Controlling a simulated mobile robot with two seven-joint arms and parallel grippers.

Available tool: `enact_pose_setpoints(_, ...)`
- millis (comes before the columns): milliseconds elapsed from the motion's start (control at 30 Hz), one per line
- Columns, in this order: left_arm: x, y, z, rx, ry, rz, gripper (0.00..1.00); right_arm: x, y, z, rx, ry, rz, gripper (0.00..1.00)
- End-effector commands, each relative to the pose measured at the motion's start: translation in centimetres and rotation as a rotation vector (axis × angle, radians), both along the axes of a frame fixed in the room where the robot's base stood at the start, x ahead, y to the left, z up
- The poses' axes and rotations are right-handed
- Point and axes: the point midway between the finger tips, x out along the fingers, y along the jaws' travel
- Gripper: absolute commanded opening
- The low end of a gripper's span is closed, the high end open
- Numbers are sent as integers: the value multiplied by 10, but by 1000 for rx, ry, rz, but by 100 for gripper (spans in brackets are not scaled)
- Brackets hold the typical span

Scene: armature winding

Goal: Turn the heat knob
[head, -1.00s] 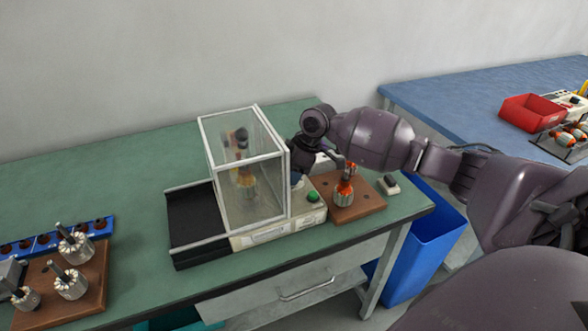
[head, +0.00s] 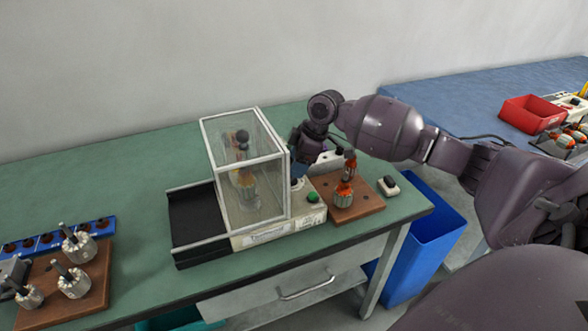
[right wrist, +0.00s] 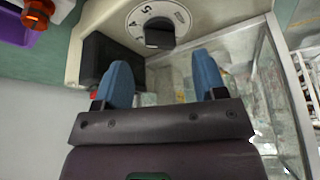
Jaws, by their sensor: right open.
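The heat knob (right wrist: 159,34) is a dark grip on a white dial with printed numbers, seen at the top of the right wrist view. It sits on the cream-coloured control housing (right wrist: 85,20). My right gripper (right wrist: 163,75) is open, its two blue fingers apart, with the knob beyond the fingertips roughly between them. Nothing is held. In the head view my right gripper (head: 299,168) is beside the right wall of the clear-walled machine (head: 262,239), over its control end. The knob cannot be made out there. My left gripper is not in view.
A green button (head: 313,197) is on the machine's control panel. A brown wooden block (head: 365,208) with wound armatures stands close right of it. A small switch box (head: 388,186) lies beyond. A wooden block with bare armatures (head: 90,300) is at the front left.

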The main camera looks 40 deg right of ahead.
Motion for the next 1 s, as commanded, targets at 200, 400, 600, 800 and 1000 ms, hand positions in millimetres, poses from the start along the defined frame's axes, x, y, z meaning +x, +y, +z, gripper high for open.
enact_pose_setpoints(200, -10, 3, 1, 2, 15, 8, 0, -10, -12, 39, -2, -3, 0, 65)
enact_pose_setpoints(400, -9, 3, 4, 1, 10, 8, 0, -14, -19, 58, 0, -1, 0, 65)
enact_pose_setpoints(600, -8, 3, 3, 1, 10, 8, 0, -16, -21, 62, 1, 2, 0, 65)
enact_pose_setpoints(800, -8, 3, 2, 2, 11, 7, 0, -16, -21, 62, 1, 1, -1, 65)
enact_pose_setpoints(1000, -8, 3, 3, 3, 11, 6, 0, -16, -21, 62, 1, 1, -1, 65)
